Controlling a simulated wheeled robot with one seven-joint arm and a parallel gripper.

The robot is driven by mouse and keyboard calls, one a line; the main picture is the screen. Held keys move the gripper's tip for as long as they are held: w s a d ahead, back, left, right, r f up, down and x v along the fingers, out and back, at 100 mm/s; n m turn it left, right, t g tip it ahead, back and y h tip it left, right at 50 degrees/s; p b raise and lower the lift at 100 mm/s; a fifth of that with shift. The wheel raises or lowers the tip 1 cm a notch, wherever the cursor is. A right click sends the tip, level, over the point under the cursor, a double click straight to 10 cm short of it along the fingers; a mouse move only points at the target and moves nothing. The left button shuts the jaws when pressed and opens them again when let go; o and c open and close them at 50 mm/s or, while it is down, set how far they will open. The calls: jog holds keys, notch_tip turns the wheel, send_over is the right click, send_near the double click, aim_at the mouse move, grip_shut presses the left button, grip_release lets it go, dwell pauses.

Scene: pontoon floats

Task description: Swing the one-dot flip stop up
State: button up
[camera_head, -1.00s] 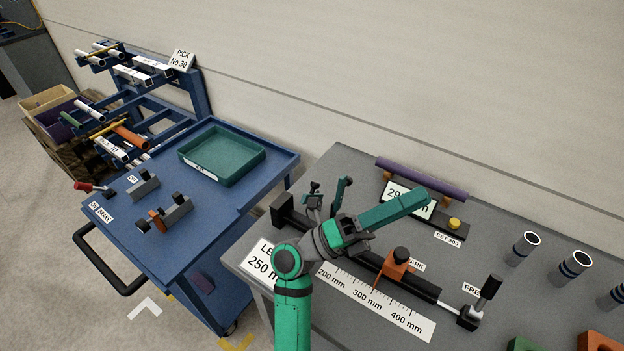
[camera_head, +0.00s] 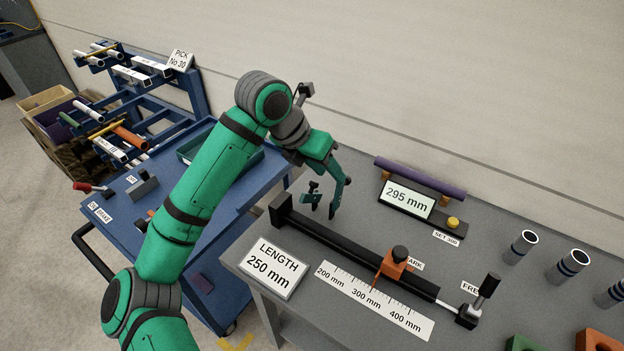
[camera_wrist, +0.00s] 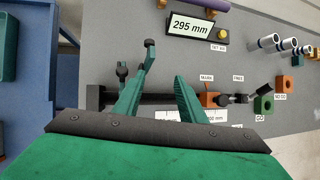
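A black rail (camera_head: 350,250) lies along the bench, and near its left end are two small green parts with dark knobs that look like flip stops. One is the left stop (camera_head: 313,190), which also shows in the wrist view (camera_wrist: 122,72). The other is the right stop (camera_head: 341,196), a slim piece leaning upward with a dark tip, also in the wrist view (camera_wrist: 149,52). No dots are legible, so I cannot tell which has one. My gripper (camera_wrist: 160,77) is open and empty, its fingers apart above the rail, beside the stops; contact is unclear.
An orange slider (camera_head: 394,266) sits on the rail, with a handle (camera_head: 486,287) at its right end. Behind stands a 295 mm display (camera_head: 408,197). A length sign (camera_head: 271,270) and a scale (camera_head: 370,300) lie in front. A blue cart (camera_head: 125,215) is left.

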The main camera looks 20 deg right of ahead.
jog(key=t+y, duration=0.1)
jog(key=y, duration=0.1)
send_near(313, 182)
notch_tip(313, 182, up, 2)
jog(key=s, duration=0.1)
jog(key=shift+n+y, duration=0.3)
jog(key=x, duration=1)
jog(key=shift+w+d+f, duration=0.1)
jog(key=shift+w+f, duration=0.15)
jog(key=shift+w, duration=0.05)
grip_shut()
